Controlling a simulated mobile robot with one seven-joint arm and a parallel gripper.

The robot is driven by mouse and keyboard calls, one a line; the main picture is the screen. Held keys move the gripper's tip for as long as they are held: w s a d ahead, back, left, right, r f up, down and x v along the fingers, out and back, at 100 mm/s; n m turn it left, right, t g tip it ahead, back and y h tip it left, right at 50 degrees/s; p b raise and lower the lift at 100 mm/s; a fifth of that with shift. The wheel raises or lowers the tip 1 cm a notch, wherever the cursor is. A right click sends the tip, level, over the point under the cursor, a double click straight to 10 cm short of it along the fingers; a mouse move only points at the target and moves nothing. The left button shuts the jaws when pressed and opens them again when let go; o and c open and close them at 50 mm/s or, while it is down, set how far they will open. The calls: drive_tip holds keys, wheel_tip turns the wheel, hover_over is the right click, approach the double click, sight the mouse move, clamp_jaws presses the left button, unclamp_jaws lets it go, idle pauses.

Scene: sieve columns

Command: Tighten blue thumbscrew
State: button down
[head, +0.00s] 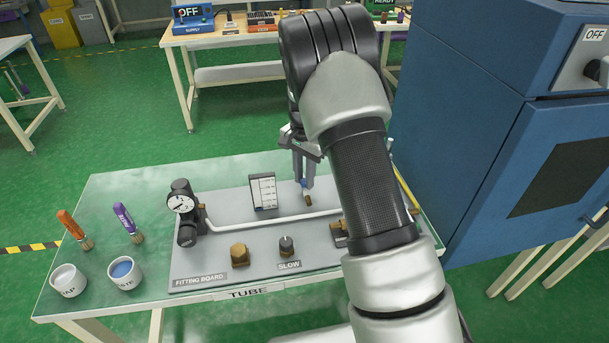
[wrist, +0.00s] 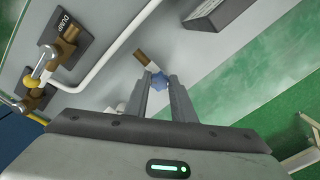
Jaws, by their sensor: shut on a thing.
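The blue thumbscrew (head: 303,183) is on a small brass fitting (head: 308,198) at the back of the grey fitting board (head: 215,259). In the wrist view the thumbscrew (wrist: 159,83) shows between my fingertips, with the brass fitting (wrist: 147,62) sticking out beyond it. My gripper (head: 304,177) points down at it and is shut on the thumbscrew. The fingers hide part of the thumbscrew, and its thread cannot be seen.
A flow meter (head: 263,192) stands just left of my gripper, and a white tube (head: 265,220) runs in front. A pressure gauge (head: 181,203) is farther left. The DUMP valve (wrist: 61,45) shows in the wrist view. A blue cabinet (head: 500,130) stands right.

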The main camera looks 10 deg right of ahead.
sight(304, 182)
drive_tip(key=shift+m, duration=0.5)
drive_tip(key=c, duration=1.5)
unclamp_jaws()
drive_tip(key=shift+r, duration=0.1)
wheel_tip(304, 182, up, 17)
drive_tip(key=shift+r+p, duration=0.1)
drive_tip(key=shift+p, duration=0.7)
